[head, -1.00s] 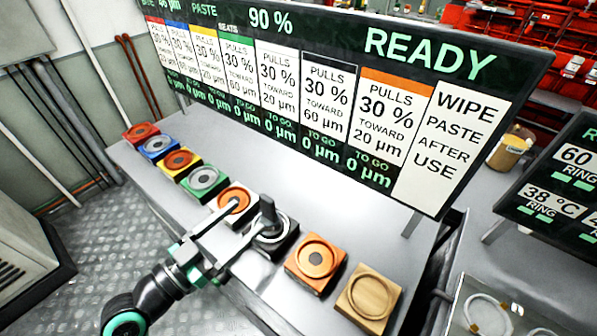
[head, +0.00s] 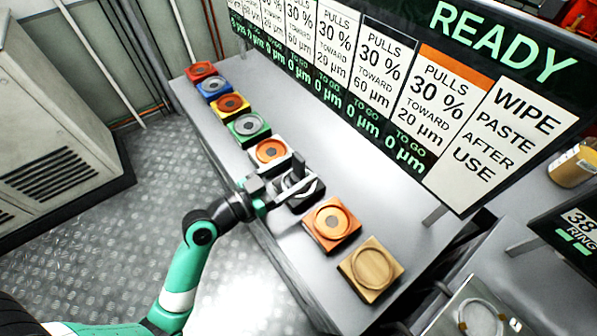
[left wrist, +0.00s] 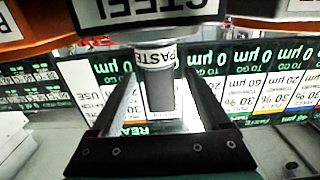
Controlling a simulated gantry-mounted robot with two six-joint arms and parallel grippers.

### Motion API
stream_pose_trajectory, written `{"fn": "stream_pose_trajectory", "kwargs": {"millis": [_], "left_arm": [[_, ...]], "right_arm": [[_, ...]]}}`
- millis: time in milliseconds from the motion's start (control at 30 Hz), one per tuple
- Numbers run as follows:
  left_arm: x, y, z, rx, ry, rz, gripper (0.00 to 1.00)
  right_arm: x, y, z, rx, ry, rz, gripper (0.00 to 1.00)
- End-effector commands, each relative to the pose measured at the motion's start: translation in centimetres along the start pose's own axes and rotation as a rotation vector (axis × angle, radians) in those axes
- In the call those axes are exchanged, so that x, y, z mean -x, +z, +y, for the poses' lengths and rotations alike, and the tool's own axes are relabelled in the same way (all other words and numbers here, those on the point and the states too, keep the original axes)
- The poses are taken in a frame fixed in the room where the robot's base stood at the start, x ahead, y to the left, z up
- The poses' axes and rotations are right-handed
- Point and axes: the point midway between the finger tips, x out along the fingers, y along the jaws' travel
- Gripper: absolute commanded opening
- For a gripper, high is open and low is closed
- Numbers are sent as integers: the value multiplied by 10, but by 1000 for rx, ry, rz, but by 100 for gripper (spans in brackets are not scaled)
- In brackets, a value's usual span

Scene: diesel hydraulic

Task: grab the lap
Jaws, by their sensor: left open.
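The lap stands upright in a dark block (head: 302,203) in the row of seats, and its grey handle (head: 298,164) sticks up. In the left wrist view the handle (left wrist: 160,92) hangs upside down in the picture, below a band marked PASTE and a label reading STEEL. My left gripper (head: 297,186) is at the lap, and its fingers (left wrist: 161,80) lie on both sides of the handle. The jaws are open, with gaps visible beside the handle. Part of the lap and its block is hidden by the gripper. My right gripper is out of view.
An orange block (head: 331,224) and a wooden block (head: 370,269) stand nearer on the grey bench (head: 290,250). A white-edged block (head: 270,153) and several coloured blocks continue behind. A large READY board (head: 500,130) stands close along the bench's right side.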

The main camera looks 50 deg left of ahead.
Motion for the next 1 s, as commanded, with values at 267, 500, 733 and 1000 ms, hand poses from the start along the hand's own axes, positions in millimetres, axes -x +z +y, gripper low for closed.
{"fn": "stream_pose_trajectory", "kwargs": {"millis": [267,500,733,1000], "left_arm": [[-38,-3,1,0,-1,0,80],[-39,-2,1,0,-2,0,73],[-39,-2,1,0,-2,0,31],[-38,-3,1,0,-2,0,0]], "right_arm": [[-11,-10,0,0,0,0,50],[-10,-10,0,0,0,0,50],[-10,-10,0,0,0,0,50],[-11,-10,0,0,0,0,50]]}}
